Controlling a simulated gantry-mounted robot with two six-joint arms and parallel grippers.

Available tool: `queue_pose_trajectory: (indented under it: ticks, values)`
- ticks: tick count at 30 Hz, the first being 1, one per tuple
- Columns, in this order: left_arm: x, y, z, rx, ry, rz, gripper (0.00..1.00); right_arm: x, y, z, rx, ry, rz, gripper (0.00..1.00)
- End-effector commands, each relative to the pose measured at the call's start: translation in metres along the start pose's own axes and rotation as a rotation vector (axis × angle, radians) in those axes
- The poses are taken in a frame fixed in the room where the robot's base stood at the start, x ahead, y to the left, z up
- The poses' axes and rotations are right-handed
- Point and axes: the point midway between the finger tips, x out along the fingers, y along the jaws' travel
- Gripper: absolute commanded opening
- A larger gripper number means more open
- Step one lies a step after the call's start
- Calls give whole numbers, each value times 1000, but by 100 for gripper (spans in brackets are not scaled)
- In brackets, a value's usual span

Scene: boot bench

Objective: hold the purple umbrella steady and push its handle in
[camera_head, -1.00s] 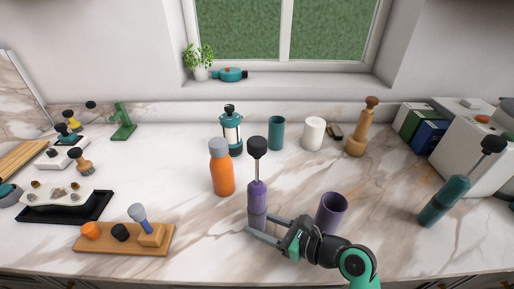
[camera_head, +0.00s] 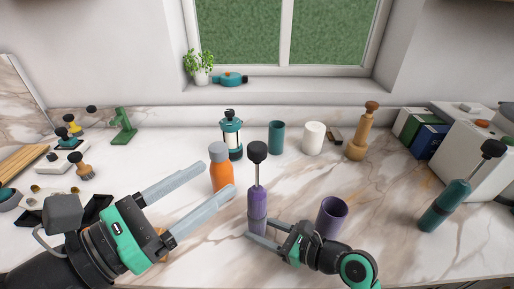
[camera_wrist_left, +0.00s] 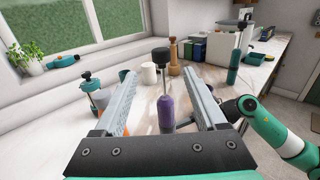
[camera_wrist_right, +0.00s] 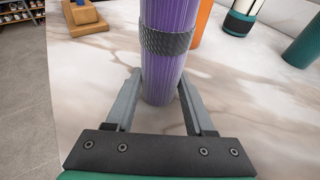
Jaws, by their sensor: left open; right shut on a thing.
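The purple umbrella (camera_head: 257,208) stands upright on the counter, with its black knob handle (camera_head: 257,151) raised on a thin shaft above the purple body. My right gripper (camera_head: 250,235) is shut on the umbrella low on its body; in the right wrist view its fingers flank the purple body (camera_wrist_right: 162,75) below a dark band. My left gripper (camera_head: 218,180) is open and empty, to the left of the umbrella, its fingers pointing toward it. In the left wrist view the umbrella (camera_wrist_left: 166,112) and handle (camera_wrist_left: 161,56) show between the open fingers, farther off.
An orange bottle (camera_head: 219,170) stands behind the left fingers. A purple cup (camera_head: 331,216) is right of the umbrella, close to my right gripper. A teal lantern (camera_head: 231,135), teal cup (camera_head: 276,137) and white cup (camera_head: 313,138) stand behind. A teal umbrella (camera_head: 445,205) stands far right.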

Motion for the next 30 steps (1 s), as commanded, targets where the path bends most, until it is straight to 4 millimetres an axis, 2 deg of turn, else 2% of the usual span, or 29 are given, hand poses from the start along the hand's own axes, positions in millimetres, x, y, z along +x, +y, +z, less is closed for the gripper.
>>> queue_pose_trajectory:
  ticks: [12, 15, 19, 26, 27, 30]
  values:
    - [87, -3, 0, 0, 0, -6, 74, 0, 0, 0, 0, 1, 0, 23]
    - [102, -2, 1, -1, -2, -5, 74, 0, 0, 0, 0, 1, 0, 23]
    - [111, -2, 1, 1, -3, -3, 74, 0, 0, 0, 0, 1, 0, 23]
    - [113, -2, 1, 1, -3, -3, 74, 0, 0, 0, 0, 1, 0, 23]
    - [113, -2, 1, 1, -3, -3, 72, 0, 0, 0, 0, 1, 0, 23]
    - [113, -2, 1, 1, -3, -3, 54, 0, 0, 0, 0, 1, 0, 23]
